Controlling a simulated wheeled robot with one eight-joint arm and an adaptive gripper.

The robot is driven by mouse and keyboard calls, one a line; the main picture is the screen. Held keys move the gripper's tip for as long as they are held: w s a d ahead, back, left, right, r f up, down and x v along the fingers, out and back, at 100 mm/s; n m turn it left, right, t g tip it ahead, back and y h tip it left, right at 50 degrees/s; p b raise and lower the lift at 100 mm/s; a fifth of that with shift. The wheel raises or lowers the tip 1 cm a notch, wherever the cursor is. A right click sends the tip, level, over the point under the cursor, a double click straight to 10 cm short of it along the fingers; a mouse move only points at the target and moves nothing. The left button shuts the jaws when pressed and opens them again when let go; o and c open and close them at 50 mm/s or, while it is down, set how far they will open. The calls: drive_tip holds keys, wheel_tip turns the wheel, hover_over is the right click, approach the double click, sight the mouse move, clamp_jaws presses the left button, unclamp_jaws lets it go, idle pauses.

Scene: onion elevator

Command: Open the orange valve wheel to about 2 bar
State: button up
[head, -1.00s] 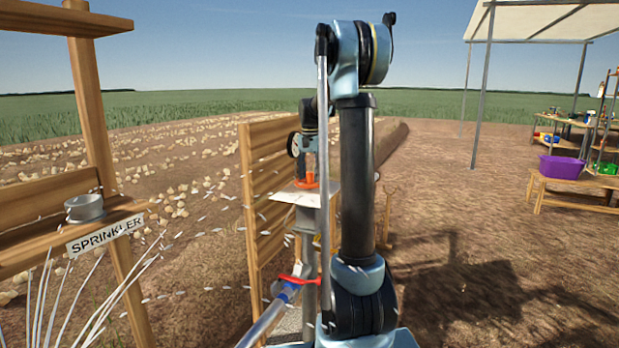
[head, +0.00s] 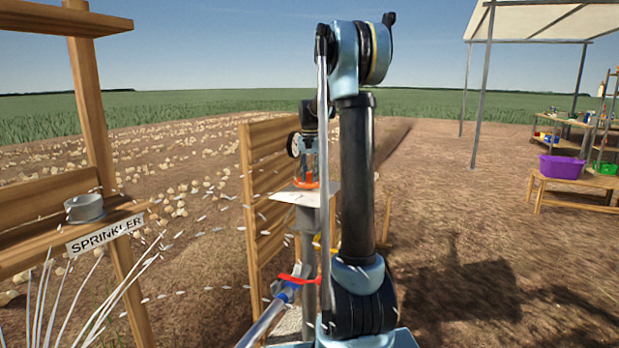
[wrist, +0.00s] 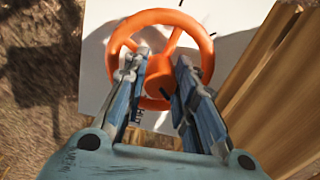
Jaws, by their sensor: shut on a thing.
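The orange valve wheel (head: 304,185) sits on a pale plate on top of a grey post, and my arm partly hides it. In the wrist view the wheel (wrist: 150,17) shows as a ring with spokes above the white plate (wrist: 98,62). My gripper (head: 309,172) points down at the wheel. In the wrist view my gripper (wrist: 162,68) has its two fingers reaching inside the ring, on either side of a spoke near the hub, shut on the wheel. A round white dial with a dark rim (head: 293,145) shows beside my gripper; its reading is too small to tell.
A slatted wooden panel (head: 268,190) stands just left of the valve. A blue pipe with a red handle (head: 290,284) lies low in front. A wooden stand with a SPRINKLER sign (head: 104,233) is at the left. A purple tub (head: 561,168) sits on a bench at the right.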

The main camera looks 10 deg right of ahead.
sight(310, 172)
idle(0.3)
drive_tip(key=o, duration=1.1)
drive_tip(key=shift+c, duration=0.2)
drive_tip(key=shift+r, duration=0.1)
wheel_tip(310, 172, up, 12)
drive_tip(key=shift+f, duration=0.2)
